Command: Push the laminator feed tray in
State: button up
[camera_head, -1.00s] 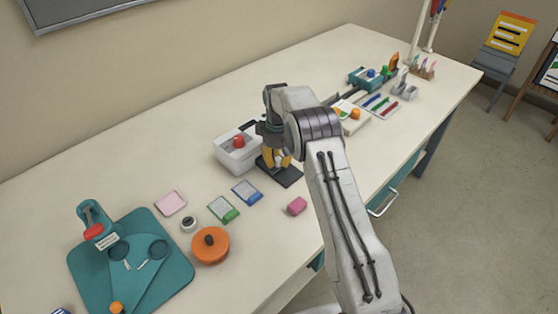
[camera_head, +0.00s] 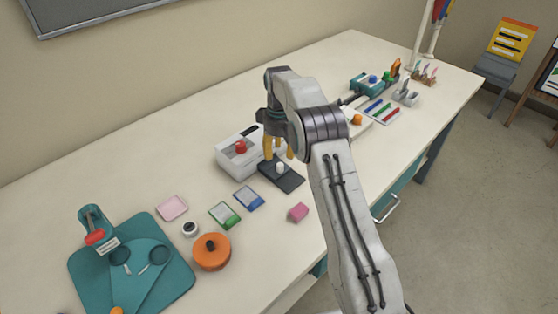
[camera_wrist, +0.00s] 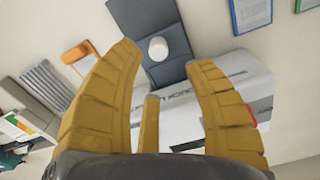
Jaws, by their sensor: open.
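The laminator is a white box (camera_head: 232,163) with a red knob on top, on the table in the head view. Its dark feed tray (camera_head: 292,184) sticks out on the right side and carries a white knob (camera_head: 280,168). In the wrist view the tray (camera_wrist: 140,15) is at the top, with the knob (camera_wrist: 158,48) between the fingertips in the picture. The laminator body (camera_wrist: 255,85) is partly behind the right finger. My gripper (camera_head: 279,156) is open and empty, above the tray beside the laminator. The knob appears clear of the fingers.
A pink block (camera_head: 298,212) lies in front of the tray. Blue (camera_head: 249,198) and green (camera_head: 224,215) cards, an orange round container (camera_head: 211,252) and a teal trimmer (camera_head: 135,265) stand to the left. Pens and stationery crowd the right, behind my arm.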

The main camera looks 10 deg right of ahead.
notch_tip(320, 180, up, 6)
jog(key=shift+f, duration=0.25)
dwell(0.5)
jog(key=s+r+m+t, duration=0.2)
jog(key=s+r, duration=1.2)
jog(key=s, duration=0.2)
jog(key=s+f+m+t, duration=0.1)
jog(key=s+f, duration=0.1)
jog(key=s, duration=0.9)
jog(key=s+f+m+t, duration=0.1)
jog(key=s+f, duration=0.1)
jog(key=s, duration=0.9)
jog(key=shift+s+d+f, duration=0.15)
jog(key=shift+s+d, duration=0.1)
jog(key=shift+s, duration=0.1)
